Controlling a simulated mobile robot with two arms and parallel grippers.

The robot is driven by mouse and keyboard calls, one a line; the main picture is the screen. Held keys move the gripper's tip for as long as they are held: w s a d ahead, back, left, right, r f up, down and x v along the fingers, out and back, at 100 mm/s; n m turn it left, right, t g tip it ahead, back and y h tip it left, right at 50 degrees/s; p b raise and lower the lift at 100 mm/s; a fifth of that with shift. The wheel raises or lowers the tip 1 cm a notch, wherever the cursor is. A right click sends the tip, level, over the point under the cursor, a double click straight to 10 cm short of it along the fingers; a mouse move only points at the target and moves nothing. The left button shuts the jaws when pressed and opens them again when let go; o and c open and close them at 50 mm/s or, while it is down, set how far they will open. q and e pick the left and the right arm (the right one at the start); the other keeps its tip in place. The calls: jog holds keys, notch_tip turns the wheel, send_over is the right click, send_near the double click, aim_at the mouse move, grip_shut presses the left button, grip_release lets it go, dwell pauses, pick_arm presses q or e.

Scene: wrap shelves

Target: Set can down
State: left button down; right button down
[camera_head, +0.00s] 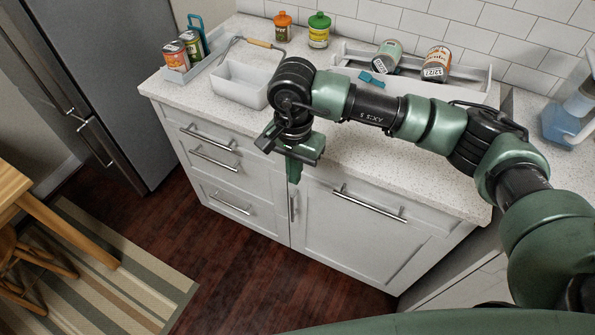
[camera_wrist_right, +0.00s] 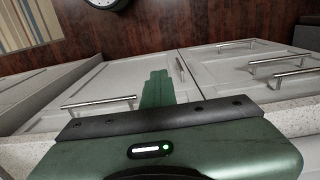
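My right gripper (camera_head: 294,170) hangs in front of the counter edge, pointing down over the drawer fronts. Its green fingers (camera_wrist_right: 157,88) look pressed together in the right wrist view, with nothing between them. No can is in it. Two cans stand in a grey tray at the far left, one orange-labelled (camera_head: 176,57) and one behind it (camera_head: 192,45). A green-labelled can (camera_head: 388,57) and an orange and white can (camera_head: 436,64) lean in a white holder (camera_head: 478,84) by the back wall. Which can the task means is unclear. My left gripper is not in view.
The counter (camera_head: 375,150) is bare along its front. A white bin (camera_head: 240,84) stands left of my gripper. Orange-capped (camera_head: 283,27) and green-capped (camera_head: 319,31) jars stand at the back. A blue item (camera_head: 372,79) lies by the holder. Drawer handles (camera_head: 368,204) stick out below.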

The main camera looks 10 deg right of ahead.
jog(key=shift+s+a, duration=0.1)
jog(key=shift+a, duration=0.05)
jog(key=c, duration=1.9)
grip_release()
jog(key=shift+c, duration=0.2)
jog(key=o, duration=1.5)
jog(key=shift+r, duration=0.1)
